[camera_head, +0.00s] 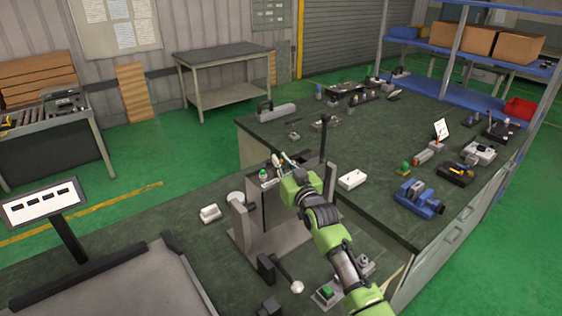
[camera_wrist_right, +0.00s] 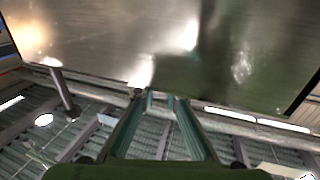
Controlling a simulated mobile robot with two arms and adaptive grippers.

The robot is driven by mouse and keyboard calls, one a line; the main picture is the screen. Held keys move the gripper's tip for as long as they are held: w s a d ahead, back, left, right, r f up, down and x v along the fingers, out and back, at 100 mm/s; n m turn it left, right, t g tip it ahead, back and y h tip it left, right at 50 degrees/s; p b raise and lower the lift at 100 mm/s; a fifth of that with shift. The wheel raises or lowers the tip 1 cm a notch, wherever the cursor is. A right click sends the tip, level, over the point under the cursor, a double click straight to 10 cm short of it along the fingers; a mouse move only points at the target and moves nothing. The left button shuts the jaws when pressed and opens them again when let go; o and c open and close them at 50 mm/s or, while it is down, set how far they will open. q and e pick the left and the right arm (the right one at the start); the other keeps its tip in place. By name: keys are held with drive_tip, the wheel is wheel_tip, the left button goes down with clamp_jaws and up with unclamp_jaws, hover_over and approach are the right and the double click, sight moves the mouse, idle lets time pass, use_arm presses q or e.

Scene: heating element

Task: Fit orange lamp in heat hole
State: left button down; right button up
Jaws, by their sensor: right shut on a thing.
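My right gripper (camera_head: 279,162) is at the top of a grey press-like fixture (camera_head: 270,235) on the bench. In the right wrist view its two fingers (camera_wrist_right: 164,97) converge close to a broad grey metal surface (camera_wrist_right: 130,40). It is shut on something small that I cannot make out. A small green-topped part (camera_head: 263,174) is just left of the gripper on the fixture. I cannot pick out the orange lamp or the heat hole; the hand and arm cover part of the fixture. My left gripper is not in view.
A black lever (camera_head: 324,135) stands upright behind the gripper. A white box (camera_head: 352,180) is to the right and a white block (camera_head: 210,213) to the left. A ball-ended lever (camera_head: 290,280) and a green button box (camera_head: 327,294) are in front. A blue device (camera_head: 420,199) is farther right.

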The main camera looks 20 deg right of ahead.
drive_tip(key=shift+f, duration=0.5)
drive_tip(key=o, duration=0.8)
drive_tip(key=shift+r, duration=0.1)
drive_tip(key=shift+o, duration=0.2)
drive_tip(key=s, duration=1.2)
drive_tip(key=shift+d, duration=0.45)
